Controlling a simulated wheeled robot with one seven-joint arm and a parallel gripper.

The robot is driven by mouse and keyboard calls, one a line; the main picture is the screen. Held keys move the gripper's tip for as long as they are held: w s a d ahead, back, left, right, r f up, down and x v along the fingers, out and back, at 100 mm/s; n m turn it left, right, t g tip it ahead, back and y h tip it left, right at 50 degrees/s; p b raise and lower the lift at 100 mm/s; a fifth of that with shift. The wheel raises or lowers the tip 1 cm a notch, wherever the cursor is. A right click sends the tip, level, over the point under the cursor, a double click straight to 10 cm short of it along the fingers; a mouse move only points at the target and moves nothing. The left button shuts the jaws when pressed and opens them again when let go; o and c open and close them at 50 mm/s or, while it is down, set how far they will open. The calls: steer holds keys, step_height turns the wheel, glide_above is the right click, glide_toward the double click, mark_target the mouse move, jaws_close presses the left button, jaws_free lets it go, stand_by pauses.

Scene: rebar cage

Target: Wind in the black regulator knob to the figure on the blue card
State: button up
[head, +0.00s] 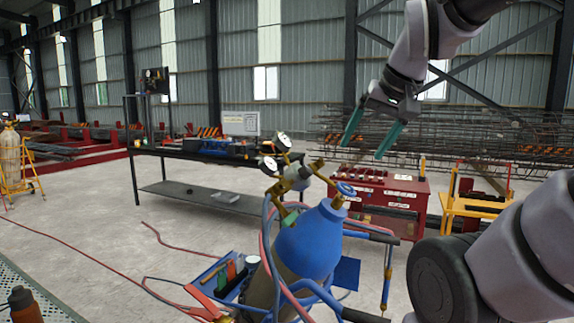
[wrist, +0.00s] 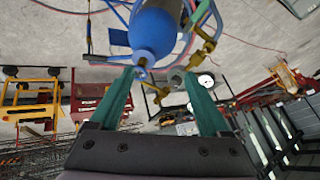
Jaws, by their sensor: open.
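The brass regulator (head: 297,177) sits on top of the blue-shouldered gas cylinder (head: 308,245), with two white-faced gauges (head: 268,165). A blue panel (head: 347,272) beside the cylinder may be the blue card; no figure is readable. My gripper (head: 366,146) has green fingers, spread open and empty, above and right of the regulator, touching nothing. In the wrist view, the cylinder (wrist: 155,35) and regulator (wrist: 196,62) lie beyond the fingertips (wrist: 160,76).
A blue cylinder cart with red and blue hoses surrounds the cylinder. Behind stands a black workbench (head: 170,150). A red cabinet (head: 378,190) and yellow stand (head: 470,208) are at right, with rebar cages behind. Hoses trail over the floor at left.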

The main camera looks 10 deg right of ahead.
steer(key=w+a+r+n+g, duration=0.15)
steer(key=w+n, duration=0.45)
steer(key=w, duration=0.6)
steer(key=n+g+y, duration=0.2)
steer(key=n+g, duration=0.1)
steer(key=n, duration=0.4)
glide_toward(308, 167)
steer(key=x, duration=0.9)
steer(key=shift+s, duration=0.1)
jaws_close()
